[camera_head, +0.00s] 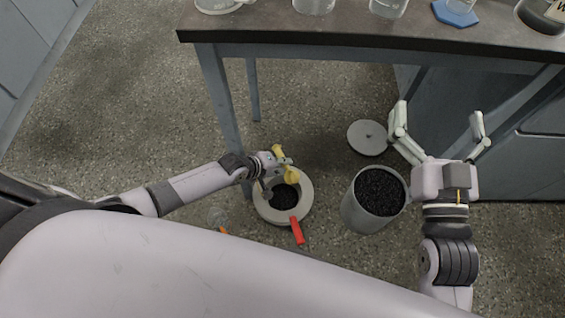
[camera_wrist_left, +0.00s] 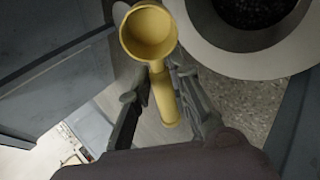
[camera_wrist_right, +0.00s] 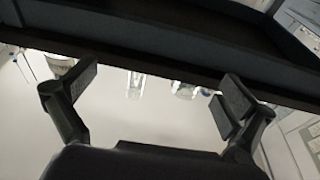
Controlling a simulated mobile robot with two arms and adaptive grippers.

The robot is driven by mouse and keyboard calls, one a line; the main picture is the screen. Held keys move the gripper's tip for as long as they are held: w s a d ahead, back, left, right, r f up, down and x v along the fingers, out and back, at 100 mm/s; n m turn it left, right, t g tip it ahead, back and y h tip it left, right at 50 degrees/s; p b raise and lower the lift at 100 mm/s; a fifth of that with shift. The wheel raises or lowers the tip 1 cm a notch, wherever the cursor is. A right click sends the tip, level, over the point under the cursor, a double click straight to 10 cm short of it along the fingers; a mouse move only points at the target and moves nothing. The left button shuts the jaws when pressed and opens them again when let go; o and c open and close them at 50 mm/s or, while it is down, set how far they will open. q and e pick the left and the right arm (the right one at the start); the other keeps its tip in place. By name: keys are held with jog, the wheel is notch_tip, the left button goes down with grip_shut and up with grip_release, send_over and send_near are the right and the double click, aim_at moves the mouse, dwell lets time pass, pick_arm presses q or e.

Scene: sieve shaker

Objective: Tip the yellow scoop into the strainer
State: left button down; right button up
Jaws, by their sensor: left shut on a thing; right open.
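My left gripper (camera_head: 279,168) is shut on the handle of the yellow scoop (camera_head: 291,174). In the left wrist view the scoop (camera_wrist_left: 149,36) shows its round bowl, whose inside looks empty, and its handle lies between the fingers. The scoop is over the far edge of a pale round vessel (camera_head: 263,209) with dark grains inside. A red handle (camera_head: 297,231) sticks out at its near side; I take this to be the strainer's, but its mesh cannot be made out. My right gripper (camera_head: 439,120) is open and empty, beside the table's underside.
A grey bucket (camera_head: 355,212) full of black grains stands right of the round vessel. A grey lid (camera_head: 367,138) lies on the floor behind it. A small clear vessel (camera_head: 217,215) is at left. The table (camera_head: 300,34) carries glassware above; its leg (camera_head: 219,98) stands near my left arm.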

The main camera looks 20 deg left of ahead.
pick_arm(q)
jog(key=shift+r+p, duration=0.1)
jog(key=shift+p, duration=0.45)
pick_arm(e)
jog(key=shift+d+f+g+h, duration=0.2)
jog(key=shift+f+g, duration=0.35)
jog(key=shift+f, duration=0.4)
jog(key=shift+d+f+g+h, duration=0.1)
jog(key=shift+f+g+h, duration=0.1)
jog(key=shift+f+g, duration=0.55)
jog(key=shift+d+f+g+h, duration=0.1)
jog(key=shift+f+g+h, duration=0.15)
jog(key=shift+f, duration=0.9)
